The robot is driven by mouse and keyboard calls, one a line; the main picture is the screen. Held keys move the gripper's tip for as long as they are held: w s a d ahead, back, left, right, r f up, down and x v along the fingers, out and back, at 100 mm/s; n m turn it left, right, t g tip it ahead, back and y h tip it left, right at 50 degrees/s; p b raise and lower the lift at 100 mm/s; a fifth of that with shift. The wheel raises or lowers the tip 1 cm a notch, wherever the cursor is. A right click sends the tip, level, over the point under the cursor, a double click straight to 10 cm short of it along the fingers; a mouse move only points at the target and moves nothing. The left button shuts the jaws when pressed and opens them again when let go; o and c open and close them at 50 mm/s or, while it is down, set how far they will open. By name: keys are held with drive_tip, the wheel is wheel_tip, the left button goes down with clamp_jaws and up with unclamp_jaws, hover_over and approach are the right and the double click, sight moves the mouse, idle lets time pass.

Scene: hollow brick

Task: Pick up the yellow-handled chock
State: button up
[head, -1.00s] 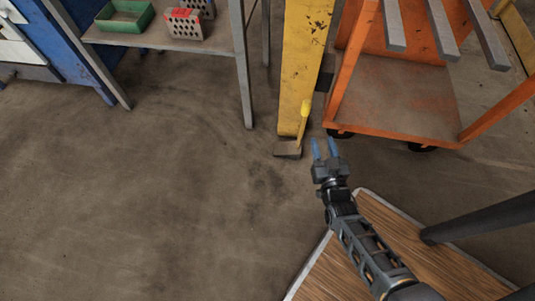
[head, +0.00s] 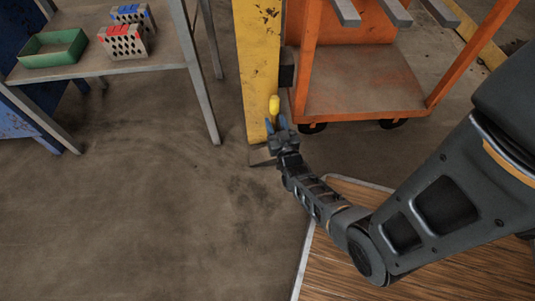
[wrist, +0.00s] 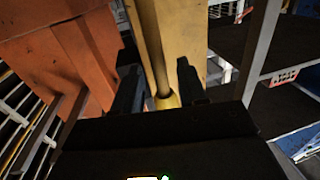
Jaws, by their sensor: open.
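The yellow-handled chock (head: 261,156) sits on the floor against the foot of a yellow post. Its yellow handle (head: 274,104) stands up, and its lower part is hidden behind my gripper in the head view. In the wrist view the handle (wrist: 164,102) shows between the two dark fingers of my gripper (wrist: 158,85). I cannot tell whether either finger touches it.
The yellow post (head: 257,60) stands right behind the chock. An orange cart (head: 362,85) is close on the right. A metal table (head: 150,55) with a green tray (head: 52,48) and hollow bricks (head: 122,42) is at left. The floor (head: 130,200) at left is clear.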

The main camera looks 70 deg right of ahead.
drive_tip(key=shift+x, duration=1.1)
drive_tip(key=shift+c, duration=0.2)
clamp_jaws()
drive_tip(key=shift+d+r, duration=0.1)
drive_tip(key=shift+r, duration=0.05)
idle(0.3)
